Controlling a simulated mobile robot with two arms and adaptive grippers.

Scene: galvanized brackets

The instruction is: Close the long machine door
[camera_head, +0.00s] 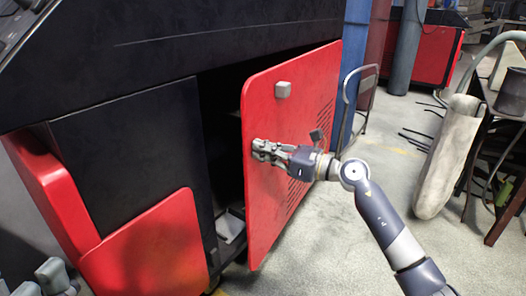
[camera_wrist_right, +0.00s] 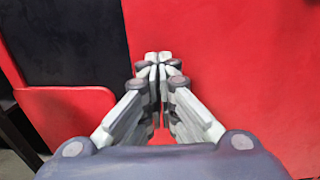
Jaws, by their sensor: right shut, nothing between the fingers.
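The machine's fixed red panel (camera_head: 150,250) is left of the opening. A metal-framed cart (camera_head: 362,100) and a blue column (camera_head: 355,40) stand behind the door. A pale rolled sheet (camera_head: 450,155) and a dark table (camera_head: 505,150) are at right.

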